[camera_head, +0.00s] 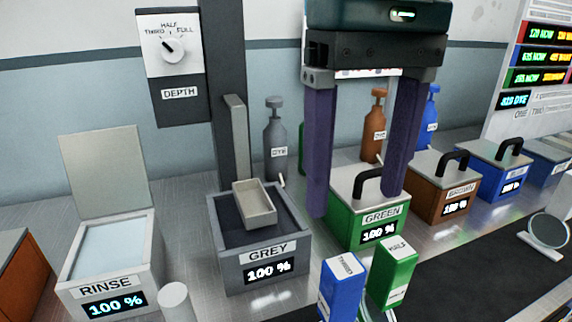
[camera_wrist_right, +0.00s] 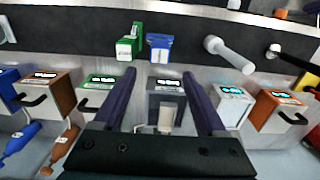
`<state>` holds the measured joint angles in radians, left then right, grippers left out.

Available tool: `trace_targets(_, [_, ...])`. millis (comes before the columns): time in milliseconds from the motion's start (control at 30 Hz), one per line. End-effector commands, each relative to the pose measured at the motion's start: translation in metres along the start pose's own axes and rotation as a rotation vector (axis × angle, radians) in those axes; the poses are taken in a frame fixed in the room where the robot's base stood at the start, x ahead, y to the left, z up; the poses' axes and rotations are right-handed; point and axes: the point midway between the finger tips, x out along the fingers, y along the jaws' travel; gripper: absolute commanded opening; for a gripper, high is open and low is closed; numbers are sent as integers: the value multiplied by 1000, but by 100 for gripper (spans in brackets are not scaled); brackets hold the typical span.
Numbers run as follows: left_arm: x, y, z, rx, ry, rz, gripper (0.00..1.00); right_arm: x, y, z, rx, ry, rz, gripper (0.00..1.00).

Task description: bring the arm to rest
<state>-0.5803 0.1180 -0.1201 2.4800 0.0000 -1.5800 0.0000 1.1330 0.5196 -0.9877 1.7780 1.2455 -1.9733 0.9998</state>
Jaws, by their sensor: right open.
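My right gripper (camera_head: 354,203) hangs in the upper middle of the head view, its two purple fingers wide apart and pointing down. Nothing is between them. The fingers appear in front of the green vat (camera_head: 340,225), which has a lid with a black handle. In the right wrist view the open fingers (camera_wrist_right: 160,78) appear on either side of the grey vat (camera_wrist_right: 180,95). In the head view the grey vat (camera_head: 233,272) is open, with a small beige tray (camera_head: 258,207) at its top. My left gripper is not in view.
The rinse vat (camera_head: 110,285) stands with its lid up at left. Brown (camera_head: 447,190) and blue (camera_head: 492,175) lidded vats stand at right. A blue block (camera_head: 341,285) and a green block (camera_head: 391,270) stand in front. A depth dial (camera_head: 172,45) is on the post.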

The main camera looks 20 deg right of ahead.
Motion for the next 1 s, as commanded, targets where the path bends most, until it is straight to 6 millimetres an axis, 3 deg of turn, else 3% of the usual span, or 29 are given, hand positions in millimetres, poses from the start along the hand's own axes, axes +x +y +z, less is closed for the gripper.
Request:
trace_targets(267, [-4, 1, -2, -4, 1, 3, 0, 9, -9, 4, -40, 4, -28, 74])
trace_targets(500, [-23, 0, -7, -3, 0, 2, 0, 44, -59, 29, -218, 102, -213, 74])
trace_targets(633, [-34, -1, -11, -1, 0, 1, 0, 56, -75, 45, -248, 193, -300, 74])
trace_targets(767, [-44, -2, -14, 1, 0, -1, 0, 66, -70, 63, -220, 277, -321, 74])
trace_targets(1000, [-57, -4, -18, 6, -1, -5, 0, 81, -24, 101, -135, 346, -202, 74])
